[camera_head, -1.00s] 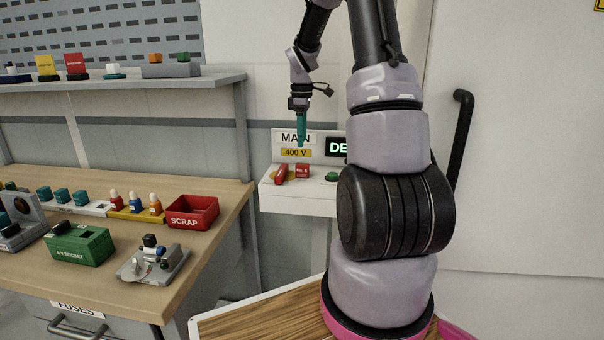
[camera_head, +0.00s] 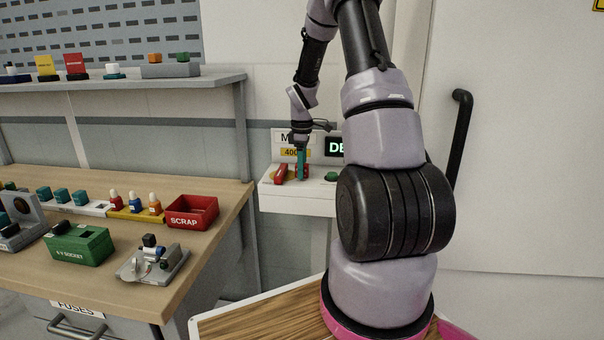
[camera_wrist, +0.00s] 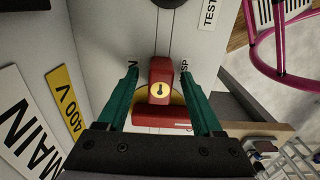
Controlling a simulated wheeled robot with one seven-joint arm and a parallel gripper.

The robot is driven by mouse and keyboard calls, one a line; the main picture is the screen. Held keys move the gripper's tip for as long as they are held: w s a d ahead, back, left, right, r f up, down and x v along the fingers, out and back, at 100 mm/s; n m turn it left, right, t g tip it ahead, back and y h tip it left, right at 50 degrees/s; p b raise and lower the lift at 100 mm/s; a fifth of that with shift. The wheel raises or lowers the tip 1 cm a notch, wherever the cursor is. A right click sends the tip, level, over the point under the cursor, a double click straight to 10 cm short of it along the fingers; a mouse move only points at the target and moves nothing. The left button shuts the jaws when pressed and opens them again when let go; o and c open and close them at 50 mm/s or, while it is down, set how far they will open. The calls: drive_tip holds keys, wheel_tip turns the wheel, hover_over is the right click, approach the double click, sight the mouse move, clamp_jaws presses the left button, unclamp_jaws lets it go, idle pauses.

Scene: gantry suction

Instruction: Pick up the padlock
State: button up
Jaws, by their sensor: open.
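The red padlock (camera_wrist: 161,73) sits on the grey control box in the wrist view, with a dark keyhole in a round yellow patch facing the camera. My gripper (camera_wrist: 159,70) is open, with one teal finger on each side of the padlock. I cannot tell whether either finger touches it. In the head view my gripper (camera_head: 302,174) points down at the box and its fingers hide most of the padlock.
The control box (camera_head: 275,201) carries a red lever (camera_head: 281,174) left of the gripper and a green button (camera_head: 331,177) to the right. A workbench (camera_head: 205,234) with a red scrap bin (camera_head: 192,213) stands at left. A black handle (camera_head: 457,140) is at right.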

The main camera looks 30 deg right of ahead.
clamp_jaws()
drive_tip(key=shift+r, duration=0.1)
